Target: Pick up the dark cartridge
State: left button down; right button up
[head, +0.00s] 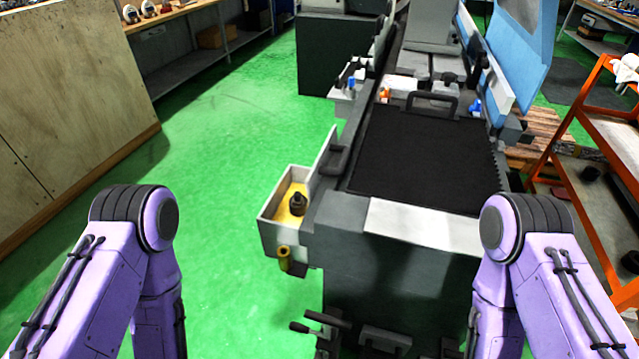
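A small dark cartridge (297,204) stands in a shallow white-walled tray (268,224) with a yellow floor, fixed to the left side of the grinder. It looks upright, with a narrower top. My two purple arms come in at the lower left and lower right with their elbows raised. Both forearms point down and leave the picture at the bottom edge. Neither gripper is in view, so what they hold is hidden.
The grinder (365,260) fills the centre, with a black ribbed bed (425,155) and a raised blue cover (525,40). A brass-coloured cylinder (285,258) hangs below the tray. An orange shelf rack (590,130) stands right. Green floor (230,140) is clear left of the tray.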

aim_at(298, 201)
jog(key=u, duration=0.05)
jog(key=k, duration=0.5)
jog(key=u, duration=1.3)
jog(key=i, duration=3.55)
jog(key=z, duration=4.2)
